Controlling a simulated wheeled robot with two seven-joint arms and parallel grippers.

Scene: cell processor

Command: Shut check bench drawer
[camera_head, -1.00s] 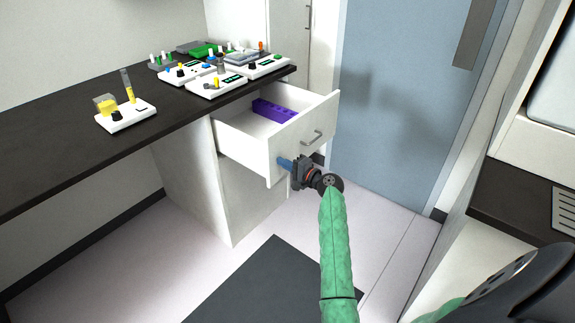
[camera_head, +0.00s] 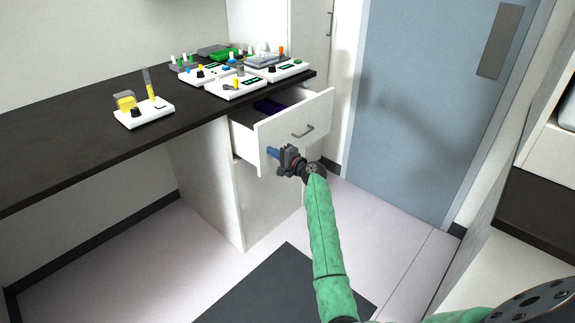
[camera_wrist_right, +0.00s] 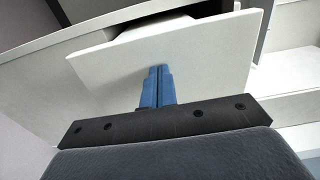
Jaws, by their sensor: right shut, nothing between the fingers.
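The white check bench drawer (camera_head: 297,127) is partly open under the right end of the dark bench top. A purple item (camera_head: 268,106) lies inside, partly hidden by the bench top. My right gripper (camera_head: 271,153) is shut and empty, with its blue fingertips at the lower left of the drawer front. In the right wrist view the closed blue fingers (camera_wrist_right: 157,86) point at the white drawer front (camera_wrist_right: 200,58) and appear to touch it. A dark gap shows above the front. My left gripper is not in view.
The dark bench top (camera_head: 70,150) carries several white instruments, including one with a yellow vial (camera_head: 144,112). A blue-grey door (camera_head: 420,110) stands to the right of the cabinet. A second counter (camera_head: 545,205) is at the right edge. A dark mat (camera_head: 290,290) lies on the floor.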

